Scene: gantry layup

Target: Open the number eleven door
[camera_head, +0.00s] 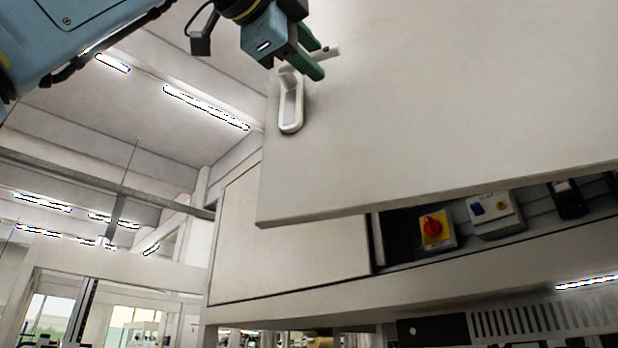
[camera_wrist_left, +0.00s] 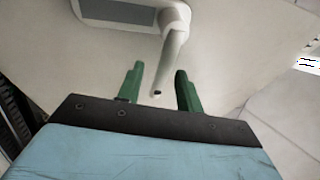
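A large pale door panel (camera_head: 450,110) stands ajar, swung out from its cabinet; no number is readable on it. Its white handle (camera_head: 290,105) has a recessed oval plate and a lever turned out to the right. My left gripper (camera_head: 316,60) is at the lever. In the left wrist view, the handle lever (camera_wrist_left: 173,52) reaches down between the two green fingers of the left gripper (camera_wrist_left: 159,88). The fingers are apart, with a gap visible on each side of the lever. My right gripper is not in view.
Behind the door's lower edge, the cabinet interior shows a red rotary switch (camera_head: 432,227) on a yellow plate and a grey control box (camera_head: 494,213). A closed panel (camera_head: 290,240) lies left of the opening. Open hall space lies to the left.

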